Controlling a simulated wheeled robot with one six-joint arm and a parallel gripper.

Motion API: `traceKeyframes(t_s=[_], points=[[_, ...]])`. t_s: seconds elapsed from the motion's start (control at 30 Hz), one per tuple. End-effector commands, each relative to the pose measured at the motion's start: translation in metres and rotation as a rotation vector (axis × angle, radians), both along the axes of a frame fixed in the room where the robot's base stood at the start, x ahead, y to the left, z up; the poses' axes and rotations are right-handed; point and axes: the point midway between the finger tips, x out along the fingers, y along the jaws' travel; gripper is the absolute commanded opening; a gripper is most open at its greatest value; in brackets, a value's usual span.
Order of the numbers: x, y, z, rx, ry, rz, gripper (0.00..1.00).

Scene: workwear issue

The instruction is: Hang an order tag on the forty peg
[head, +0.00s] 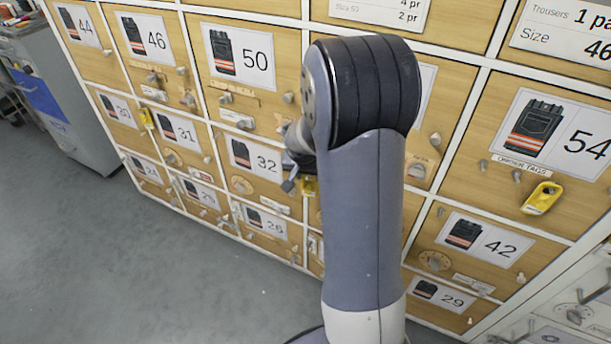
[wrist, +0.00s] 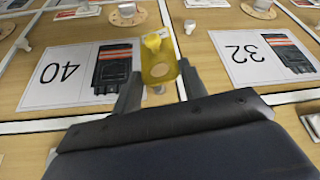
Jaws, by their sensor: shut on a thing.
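I cannot tell whether the tag touches anything. In the head view my gripper (head: 298,172) is beside the 32 card (head: 253,158); my arm hides the 40 card.
Another yellow tag (head: 542,198) hangs on the 54 front below the ORDER TAGS label (head: 522,167). Several pegs and knobs stick out of the wooden fronts. The grey floor (head: 130,270) at lower left is clear.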

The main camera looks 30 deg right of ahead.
Motion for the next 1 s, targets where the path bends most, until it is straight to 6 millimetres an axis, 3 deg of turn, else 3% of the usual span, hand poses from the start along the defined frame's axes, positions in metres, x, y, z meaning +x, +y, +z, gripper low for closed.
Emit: traceKeyframes(t_s=[0.5, 1.0], points=[[0.018, -0.025, -0.005, 0.0, 0.001, -0.002, 0.09], [0.025, -0.033, -0.011, -0.002, -0.001, 0.001, 0.09]])
